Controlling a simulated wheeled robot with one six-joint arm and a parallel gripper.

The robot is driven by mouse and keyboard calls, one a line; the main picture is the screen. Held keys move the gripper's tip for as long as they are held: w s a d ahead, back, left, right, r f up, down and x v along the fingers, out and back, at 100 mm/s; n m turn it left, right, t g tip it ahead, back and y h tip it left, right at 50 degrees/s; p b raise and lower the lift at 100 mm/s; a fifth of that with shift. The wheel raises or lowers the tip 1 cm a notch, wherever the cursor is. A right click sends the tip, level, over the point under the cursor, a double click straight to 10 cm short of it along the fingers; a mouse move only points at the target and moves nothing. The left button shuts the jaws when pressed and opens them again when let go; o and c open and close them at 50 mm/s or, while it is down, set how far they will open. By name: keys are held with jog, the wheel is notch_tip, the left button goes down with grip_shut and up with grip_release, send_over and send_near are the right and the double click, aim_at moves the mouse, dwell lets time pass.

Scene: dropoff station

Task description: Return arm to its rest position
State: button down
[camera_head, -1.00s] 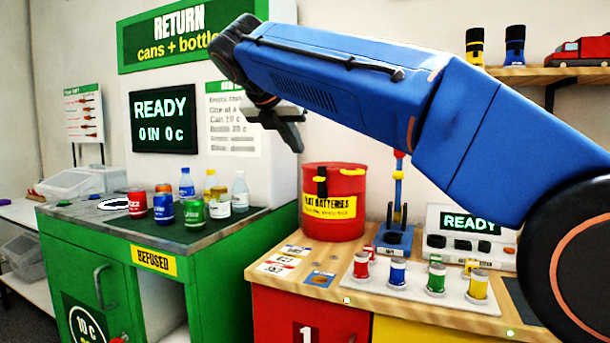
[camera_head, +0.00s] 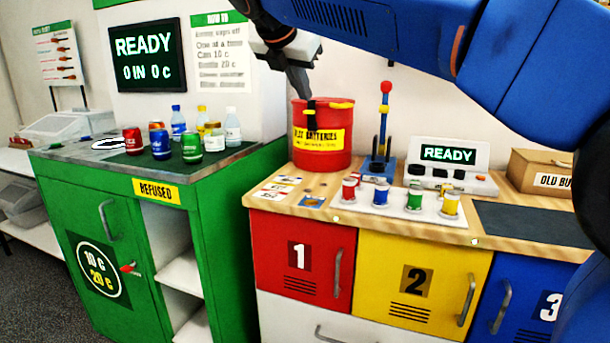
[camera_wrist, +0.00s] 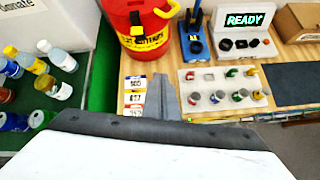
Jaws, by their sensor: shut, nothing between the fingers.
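My blue arm reaches in from the right of the head view and ends in my dark gripper (camera_head: 302,84). The gripper hangs in the air in front of the white wall, just above and left of the red battery drum (camera_head: 322,152) in the picture. Its fingers are shut with nothing between them. In the wrist view my gripper (camera_wrist: 166,98) points over the wooden counter (camera_wrist: 132,78), and the red drum (camera_wrist: 138,32) shows beyond it.
The green return station (camera_head: 95,215) with several cans and bottles stands left. The wooden counter bears a white tray of coloured cylinders (camera_head: 383,208), a blue stand (camera_head: 378,165), a READY device (camera_head: 448,160) and a cardboard box (camera_head: 540,170). Coloured cabinets (camera_head: 420,280) are below.

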jog(key=s+d+f+m+g, duration=0.1)
jog(key=s+d+f+m, duration=0.4)
jog(key=d, duration=0.3)
jog(key=s+d+f+m+g+y, duration=0.1)
jog(key=s+d+f+m, duration=0.3)
jog(key=d+f, duration=0.35)
jog(key=s+d+f+m+g, duration=0.1)
jog(key=s+d+f+m, duration=0.35)
jog(key=d+f, duration=0.2)
jog(key=s+d+f+m+y, duration=0.1)
jog(key=s+d+f+m, duration=0.2)
jog(key=s+f+m, duration=0.5)
jog(key=s+d+f+m+g+y, duration=0.1)
jog(key=s+d+f+m, duration=0.3)
jog(key=s+f+m, duration=0.4)
notch_tip(320, 180, down, 8)
jog(key=s, duration=0.2)
jog(key=shift+s+d+r, duration=0.25)
jog(key=shift+s, duration=0.05)
